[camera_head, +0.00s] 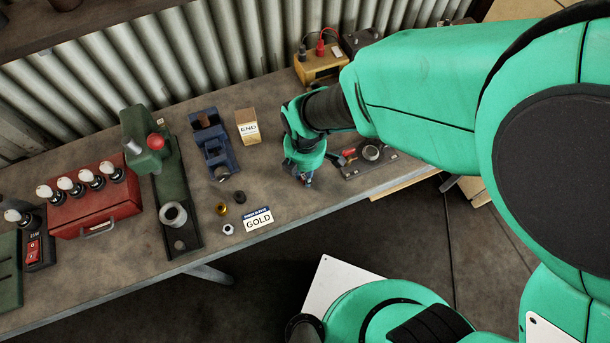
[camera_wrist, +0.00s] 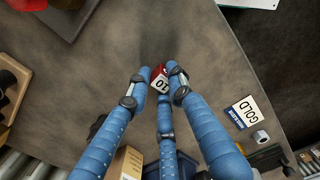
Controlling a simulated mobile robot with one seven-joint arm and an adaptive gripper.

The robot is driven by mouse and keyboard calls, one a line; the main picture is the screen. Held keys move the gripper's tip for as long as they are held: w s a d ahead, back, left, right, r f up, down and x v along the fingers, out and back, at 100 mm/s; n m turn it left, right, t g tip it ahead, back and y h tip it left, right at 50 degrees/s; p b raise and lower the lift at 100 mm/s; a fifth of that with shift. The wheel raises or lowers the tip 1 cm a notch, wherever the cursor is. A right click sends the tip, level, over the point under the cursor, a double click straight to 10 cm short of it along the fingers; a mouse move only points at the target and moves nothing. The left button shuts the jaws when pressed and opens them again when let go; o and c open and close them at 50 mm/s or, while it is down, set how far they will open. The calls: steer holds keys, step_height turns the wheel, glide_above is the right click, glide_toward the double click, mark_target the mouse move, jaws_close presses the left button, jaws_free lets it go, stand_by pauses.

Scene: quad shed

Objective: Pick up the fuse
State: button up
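The fuse (camera_wrist: 160,82) is a small red and white block marked 10, near the middle of the wrist view. My gripper (camera_wrist: 159,76) has blue fingers that converge on it, with a fingertip against each side and a third finger below it in the picture. The gripper looks shut on the fuse. In the head view my gripper (camera_head: 308,181) points down, low over the workbench (camera_head: 300,212) near its front edge. The fuse is mostly hidden there by the fingers. I cannot tell whether it touches the bench.
A plate with a round part (camera_head: 371,152) and red lever lies just right of my gripper. To the left are a GOLD card (camera_head: 258,220), an END box (camera_head: 248,126), a blue vice-like tool (camera_head: 212,145), small nuts, a green press (camera_head: 145,140) and a red box (camera_head: 95,207).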

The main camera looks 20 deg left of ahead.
steer(key=shift+r, duration=0.15)
steer(key=shift+r, duration=0.55)
step_height(320, 180, up, 2)
steer(key=shift+r+p, duration=0.15)
steer(key=shift+p, duration=0.35)
steer(key=s+d, duration=0.3)
steer(key=s+d+r+p, duration=0.1)
steer(key=s+d, duration=0.7)
steer(key=shift+d+r+p, duration=0.15)
steer(key=shift+d+p, duration=0.1)
steer(key=shift+p, duration=0.15)
steer(key=shift+c, duration=0.3)
